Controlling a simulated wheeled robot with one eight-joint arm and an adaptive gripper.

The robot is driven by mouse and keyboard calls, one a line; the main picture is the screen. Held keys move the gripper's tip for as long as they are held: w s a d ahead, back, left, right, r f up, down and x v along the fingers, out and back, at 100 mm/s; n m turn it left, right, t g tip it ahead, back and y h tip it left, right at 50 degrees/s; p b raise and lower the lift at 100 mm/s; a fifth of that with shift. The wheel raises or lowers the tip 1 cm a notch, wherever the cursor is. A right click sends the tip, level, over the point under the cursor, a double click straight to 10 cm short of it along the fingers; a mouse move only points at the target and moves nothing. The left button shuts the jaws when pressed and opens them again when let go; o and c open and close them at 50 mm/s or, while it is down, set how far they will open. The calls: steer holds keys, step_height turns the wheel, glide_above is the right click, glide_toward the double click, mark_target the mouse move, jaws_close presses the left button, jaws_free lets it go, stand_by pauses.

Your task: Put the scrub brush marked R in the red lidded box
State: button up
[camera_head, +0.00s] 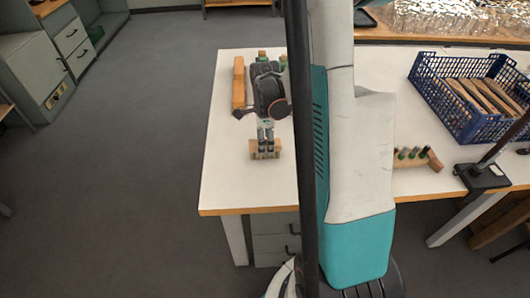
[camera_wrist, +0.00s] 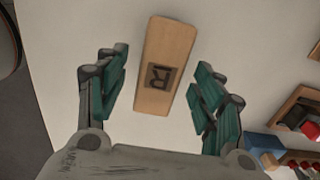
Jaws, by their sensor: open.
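The scrub brush marked R is a wooden block (camera_wrist: 168,45) lying on the white table, its dark letter showing in the wrist view. It also shows in the head view as a small wooden block (camera_head: 254,152) at my fingertips. My gripper (camera_wrist: 160,92) is open, with one green-padded finger on each side of the brush and a visible gap on both sides. In the head view my gripper (camera_head: 265,143) points down at the brush. Any bristles under the block are hidden. I cannot make out a red lidded box in either view.
A longer wooden block (camera_head: 238,82) lies farther back on the table (camera_head: 222,165). A blue crate (camera_head: 450,117) with wooden pieces stands to the right. A wooden piece with dark tufts (camera_head: 431,160) lies before it. Red and blue items (camera_wrist: 263,144) show at the wrist view's lower right.

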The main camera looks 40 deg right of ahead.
steer(key=shift+f, duration=0.3)
steer(key=shift+r, duration=0.1)
steer(key=c, duration=1.3)
